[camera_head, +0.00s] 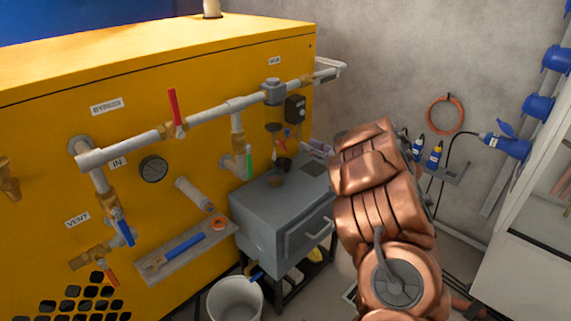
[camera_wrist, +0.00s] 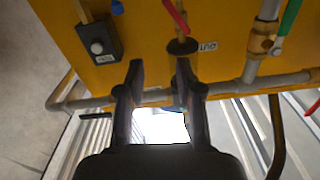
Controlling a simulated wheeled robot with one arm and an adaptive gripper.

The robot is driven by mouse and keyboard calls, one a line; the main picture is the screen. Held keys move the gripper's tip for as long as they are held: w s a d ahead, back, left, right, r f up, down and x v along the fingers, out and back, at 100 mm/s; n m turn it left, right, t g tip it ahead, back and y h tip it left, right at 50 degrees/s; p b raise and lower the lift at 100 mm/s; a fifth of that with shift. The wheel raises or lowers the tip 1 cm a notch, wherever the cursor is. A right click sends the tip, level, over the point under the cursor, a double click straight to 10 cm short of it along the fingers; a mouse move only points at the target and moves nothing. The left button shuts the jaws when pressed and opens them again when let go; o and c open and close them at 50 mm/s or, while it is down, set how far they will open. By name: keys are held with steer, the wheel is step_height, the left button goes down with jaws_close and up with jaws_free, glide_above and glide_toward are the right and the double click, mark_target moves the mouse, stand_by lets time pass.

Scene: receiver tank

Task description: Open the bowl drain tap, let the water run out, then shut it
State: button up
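The filter bowl (camera_head: 273,131) hangs dark and small under the grey filter head on the yellow tank's pipe. A small red lever (camera_head: 288,133), perhaps the bowl drain tap's, shows close beside it. In the wrist view a red lever (camera_wrist: 176,16) stands at the top centre, above a dark round piece (camera_wrist: 183,46). My gripper (camera_wrist: 159,67) is open with nothing between its two dark fingers. The right fingertip lies close below the dark round piece in the picture; I cannot tell whether they touch. My gripper is not clearly visible in the head view. No water flow is discernible.
A green lever (camera_head: 249,162) hangs left of the bowl. A grey cabinet (camera_head: 265,218) stands below, with a white bucket (camera_head: 235,300) on the floor. A black box (camera_head: 295,108) and white pipe (camera_head: 210,116) are close to the bowl. Blue sockets (camera_head: 538,107) line the right wall.

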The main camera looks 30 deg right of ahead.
mark_target(283, 144)
steer(key=w+a+n+b, duration=0.1)
steer(key=n+b, duration=0.1)
steer(key=b, duration=0.3)
steer(key=w+a+f+n+b, duration=0.1)
steer(key=w+a+n+b, duration=0.1)
steer(key=n+b, duration=0.1)
steer(key=w+a+n+b, duration=0.1)
steer(key=n+b, duration=0.1)
steer(key=b, duration=0.4)
steer(key=shift+w+a+f+b, duration=0.25)
steer(key=shift+a+b, duration=0.1)
steer(key=shift+a, duration=0.05)
steer(key=shift+b+x, duration=0.35)
steer(key=shift+x, duration=0.65)
steer(key=shift+c, duration=0.2)
jaws_close()
